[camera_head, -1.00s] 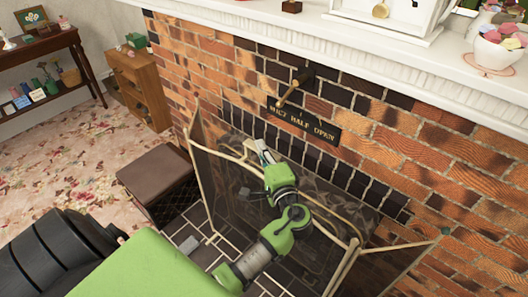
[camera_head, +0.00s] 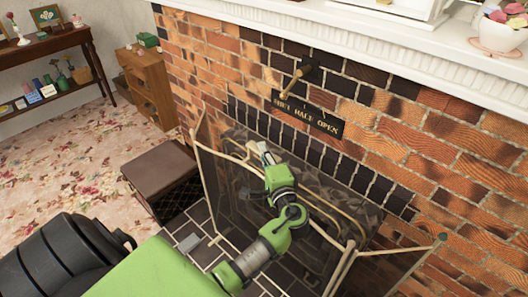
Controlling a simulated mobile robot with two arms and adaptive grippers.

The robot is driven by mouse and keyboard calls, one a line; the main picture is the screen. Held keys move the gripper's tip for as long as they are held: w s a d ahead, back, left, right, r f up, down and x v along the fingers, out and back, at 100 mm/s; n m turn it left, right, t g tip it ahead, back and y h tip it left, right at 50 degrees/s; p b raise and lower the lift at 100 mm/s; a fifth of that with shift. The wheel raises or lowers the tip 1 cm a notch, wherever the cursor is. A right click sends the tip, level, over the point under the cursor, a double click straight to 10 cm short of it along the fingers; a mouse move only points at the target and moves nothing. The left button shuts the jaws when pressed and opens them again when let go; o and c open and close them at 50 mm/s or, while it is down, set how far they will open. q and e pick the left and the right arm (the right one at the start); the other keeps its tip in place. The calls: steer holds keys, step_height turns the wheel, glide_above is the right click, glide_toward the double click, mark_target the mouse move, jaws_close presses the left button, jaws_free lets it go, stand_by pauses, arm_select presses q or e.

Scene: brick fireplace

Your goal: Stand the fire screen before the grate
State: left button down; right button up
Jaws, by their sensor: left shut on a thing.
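The fire screen (camera_head: 232,195) has thin pale gold frames around dark see-through mesh. It stands upright in front of the brick fireplace, with its side panels angled from the middle one. My left gripper (camera_head: 263,152) is shut on the top rail of its middle panel, towards the left end. My left forearm covers part of the mesh. Behind the screen, dark lumpy shapes (camera_head: 345,200) show in the fire opening. I cannot make out the grate clearly. My right gripper is not in view.
A brown-topped box (camera_head: 160,168) stands close to the screen's left panel. A wooden cabinet (camera_head: 150,80) stands further back on the floral carpet (camera_head: 60,150). A sign (camera_head: 307,113) and a handle (camera_head: 298,78) are on the brick wall below the white mantel (camera_head: 400,55).

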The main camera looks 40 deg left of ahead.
arm_select(q)
steer(key=shift+f+b, duration=0.6)
steer(key=shift+b, duration=0.25)
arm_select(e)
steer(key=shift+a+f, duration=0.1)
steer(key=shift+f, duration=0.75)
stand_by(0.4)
arm_select(q)
steer(key=shift+f+b, duration=0.65)
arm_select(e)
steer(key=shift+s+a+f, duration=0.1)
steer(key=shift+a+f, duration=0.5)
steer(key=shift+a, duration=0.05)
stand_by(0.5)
arm_select(q)
steer(key=c, duration=2.1)
jaws_free()
steer(key=shift+c, duration=0.2)
steer(key=o, duration=0.3)
steer(key=shift+s+d+f, duration=0.1)
steer(key=shift+s+f, duration=0.05)
steer(key=shift+f, duration=0.3)
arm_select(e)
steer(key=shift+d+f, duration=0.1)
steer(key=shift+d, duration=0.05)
arm_select(q)
steer(key=shift+r, duration=0.15)
steer(key=shift+d, duration=0.15)
